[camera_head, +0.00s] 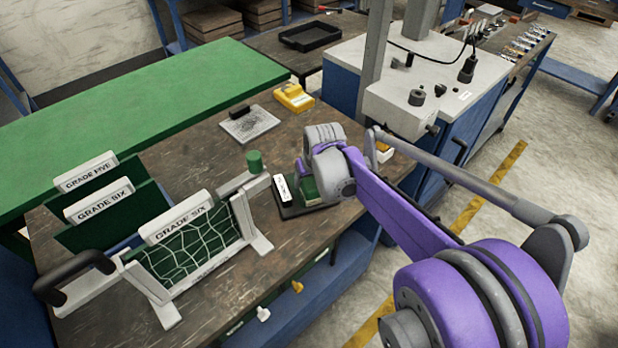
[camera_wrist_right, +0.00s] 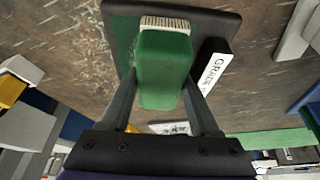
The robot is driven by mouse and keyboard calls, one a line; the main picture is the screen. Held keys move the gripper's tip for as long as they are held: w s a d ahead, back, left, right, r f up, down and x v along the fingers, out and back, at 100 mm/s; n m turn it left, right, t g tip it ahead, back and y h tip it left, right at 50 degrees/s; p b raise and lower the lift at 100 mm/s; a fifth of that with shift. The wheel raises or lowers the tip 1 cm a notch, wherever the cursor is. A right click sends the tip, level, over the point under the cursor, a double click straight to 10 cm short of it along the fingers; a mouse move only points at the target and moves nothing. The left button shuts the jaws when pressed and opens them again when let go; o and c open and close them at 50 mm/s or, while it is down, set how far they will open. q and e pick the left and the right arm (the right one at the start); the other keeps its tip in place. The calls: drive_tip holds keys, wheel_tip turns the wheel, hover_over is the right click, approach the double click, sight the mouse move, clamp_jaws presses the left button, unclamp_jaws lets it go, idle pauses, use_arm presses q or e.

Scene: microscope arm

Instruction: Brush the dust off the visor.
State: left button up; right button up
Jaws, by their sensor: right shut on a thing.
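My right gripper (camera_head: 308,186) reaches down over a small dark plate (camera_head: 290,210) on the wooden bench. In the right wrist view its two fingers (camera_wrist_right: 160,95) are shut on a green brush (camera_wrist_right: 163,70) with pale bristles at its far end. The dark plate (camera_wrist_right: 225,25) lies behind the brush, with a white label reading GRADE and a green area partly hidden by the brush. Whether the bristles touch the plate cannot be told. No part is clearly recognisable as the visor. A stand (camera_head: 262,240) holds a green panel with pale crack-like lines. My left gripper is out of view.
Panels labelled GRADE FIVE (camera_head: 86,172) and GRADE SIX (camera_head: 98,200) stand at the bench's left. A green cylinder (camera_head: 254,161), a speckled sheet (camera_head: 249,124) and a yellow object (camera_head: 293,97) lie behind. A grey-topped machine (camera_head: 440,75) is at the right.

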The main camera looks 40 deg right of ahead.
drive_tip(key=shift+f, duration=0.45)
idle(0.6)
drive_tip(key=shift+w, duration=0.1)
drive_tip(key=shift+w+d+r, duration=0.1)
drive_tip(key=shift+w+d, duration=0.25)
drive_tip(key=shift+w, duration=0.5)
drive_tip(key=shift+w+d+b, duration=0.3)
drive_tip(key=shift+w, duration=0.65)
drive_tip(key=shift+s, duration=0.15)
drive_tip(key=shift+s+a+f, duration=0.1)
drive_tip(key=shift+s+a, duration=0.1)
drive_tip(key=shift+s, duration=0.25)
drive_tip(key=shift+s+a+f, duration=0.1)
drive_tip(key=shift+s+a, duration=0.05)
drive_tip(key=shift+s, duration=0.3)
